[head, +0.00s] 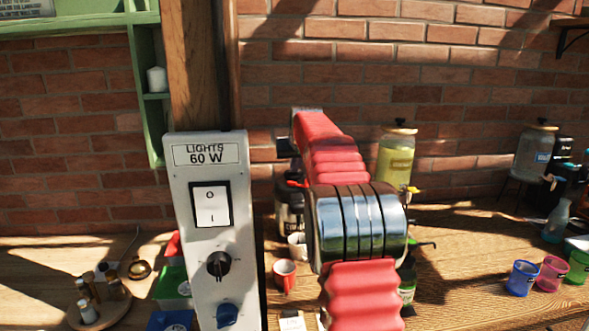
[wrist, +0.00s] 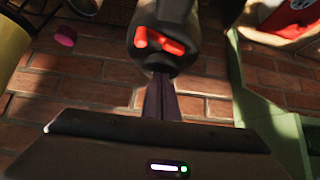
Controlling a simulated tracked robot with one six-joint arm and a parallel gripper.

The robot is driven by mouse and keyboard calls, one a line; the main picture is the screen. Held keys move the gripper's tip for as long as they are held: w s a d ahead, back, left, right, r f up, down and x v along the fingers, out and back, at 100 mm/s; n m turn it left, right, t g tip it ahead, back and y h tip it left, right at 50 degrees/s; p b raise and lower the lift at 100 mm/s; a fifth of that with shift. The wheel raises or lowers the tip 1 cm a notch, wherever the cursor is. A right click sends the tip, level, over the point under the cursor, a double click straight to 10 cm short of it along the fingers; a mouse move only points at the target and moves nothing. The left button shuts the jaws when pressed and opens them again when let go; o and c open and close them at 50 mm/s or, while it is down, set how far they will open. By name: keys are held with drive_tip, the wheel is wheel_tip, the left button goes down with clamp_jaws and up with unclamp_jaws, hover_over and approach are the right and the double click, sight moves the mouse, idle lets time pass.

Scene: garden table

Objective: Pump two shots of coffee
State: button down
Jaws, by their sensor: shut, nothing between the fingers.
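The dark coffee pump pot (head: 291,212) with a pale label stands on the wooden table, partly hidden behind my red and chrome arm. Red shows at its top. A dark rounded top with red parts (wrist: 160,42), apparently the pot's, shows in the wrist view. My gripper (wrist: 161,73) is shut and empty, its dark fingertips at or very near that top; I cannot tell if they touch. In the head view my gripper is hidden by the arm. A white mug (head: 297,246) stands in front of the pot, and a red mug (head: 284,276) is nearer.
A control post (head: 214,262) with a lights switch stands left of my arm. A yellow drink dispenser (head: 396,160) stands right of the pot. Several coloured cups, including a blue one (head: 523,278), are at the right. A round wooden tray (head: 117,308) with bottles is at the left.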

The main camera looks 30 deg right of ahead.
drive_tip(key=shift+r, duration=0.65)
idle(0.7)
wheel_tip(320, 180, up, 6)
idle(0.6)
idle(0.3)
